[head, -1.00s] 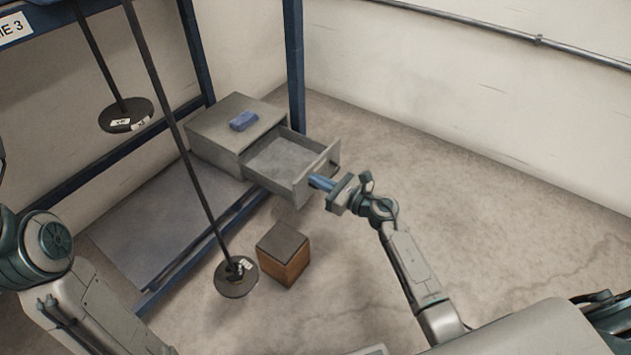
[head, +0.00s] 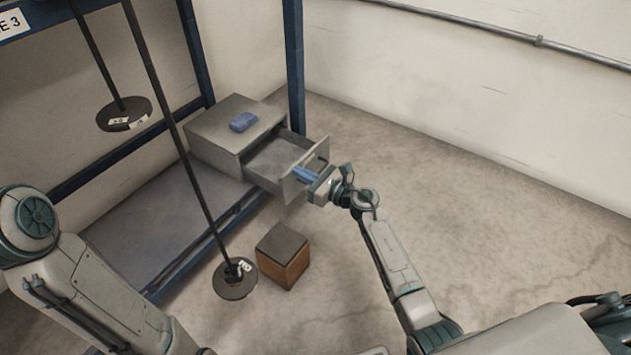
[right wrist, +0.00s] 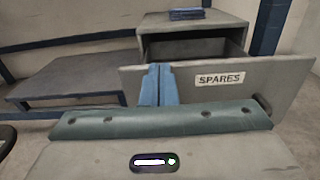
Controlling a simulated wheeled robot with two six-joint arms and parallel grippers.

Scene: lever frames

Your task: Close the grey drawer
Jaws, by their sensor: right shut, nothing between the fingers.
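The grey drawer (head: 291,170) stands partly open from its grey cabinet (head: 214,130) in the head view. Its front panel (right wrist: 215,82), labelled SPARES, faces me in the right wrist view. My right gripper (head: 300,173) has its blue fingers together at the drawer front. The fingers (right wrist: 158,85) also show in the right wrist view, against or just before the panel, left of the label; contact is hard to tell. Nothing is between them. My left arm is at the left of the head view, its gripper out of the frame.
A blue object (head: 243,122) lies on the cabinet top. A brown box with a dark top (head: 283,256) stands on the floor below the drawer. Two dark discs on rods, one near (head: 235,279) and one farther (head: 124,114), hang at the left. A blue post (head: 294,65) rises behind the cabinet.

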